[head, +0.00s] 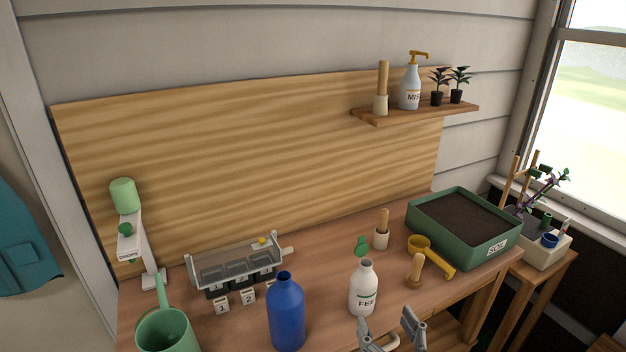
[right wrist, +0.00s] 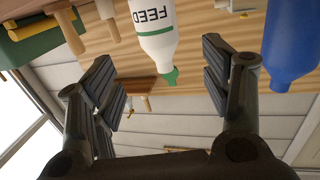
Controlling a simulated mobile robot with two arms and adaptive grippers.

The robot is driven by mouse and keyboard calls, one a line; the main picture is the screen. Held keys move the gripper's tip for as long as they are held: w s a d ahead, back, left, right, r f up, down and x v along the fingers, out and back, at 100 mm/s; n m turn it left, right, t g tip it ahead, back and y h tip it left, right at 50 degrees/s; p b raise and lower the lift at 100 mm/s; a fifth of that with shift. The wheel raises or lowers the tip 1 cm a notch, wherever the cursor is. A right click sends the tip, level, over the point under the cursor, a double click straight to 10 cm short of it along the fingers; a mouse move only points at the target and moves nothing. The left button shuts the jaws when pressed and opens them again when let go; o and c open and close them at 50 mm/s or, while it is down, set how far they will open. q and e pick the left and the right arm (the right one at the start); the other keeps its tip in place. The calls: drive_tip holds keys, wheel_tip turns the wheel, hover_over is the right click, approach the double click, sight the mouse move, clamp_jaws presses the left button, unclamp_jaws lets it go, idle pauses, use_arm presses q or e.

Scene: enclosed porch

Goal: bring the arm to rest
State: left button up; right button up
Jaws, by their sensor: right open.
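My right gripper (head: 392,332) shows at the bottom edge of the head view, in front of the work table (head: 330,325). Its two fingers are apart. In the right wrist view the gripper (right wrist: 165,85) is open, with nothing between its fingers. The white feed bottle (head: 363,290) stands upright on the table just beyond it; it also shows in the right wrist view (right wrist: 152,25), upside down and beyond the fingers. A small green piece (head: 361,246) shows just above the bottle's neck; I cannot tell whether it touches. My left gripper is out of view.
A blue bottle (head: 287,315) and a green watering can (head: 166,330) stand to the left. A tray rack (head: 236,268) is behind them. A wooden tool (head: 415,272), a yellow scoop (head: 437,262) and a green soil tray (head: 490,248) are to the right. A shelf (head: 425,112) is above.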

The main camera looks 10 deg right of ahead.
drive_tip(key=s+d+f+g+h, duration=0.1)
drive_tip(key=s+f+g, duration=0.65)
drive_tip(key=s, duration=0.25)
drive_tip(key=s+d+f+g+h, duration=0.1)
drive_tip(key=s+f+g, duration=0.65)
drive_tip(key=s, duration=0.35)
wheel_tip(320, 180, down, 28)
drive_tip(key=s+r, duration=0.1)
drive_tip(key=s+d+f+n+g, duration=0.1)
drive_tip(key=s+d+f, duration=0.2)
drive_tip(key=s+f, duration=1.2)
drive_tip(key=shift+s+f, duration=0.4)
drive_tip(key=shift+s, duration=0.5)
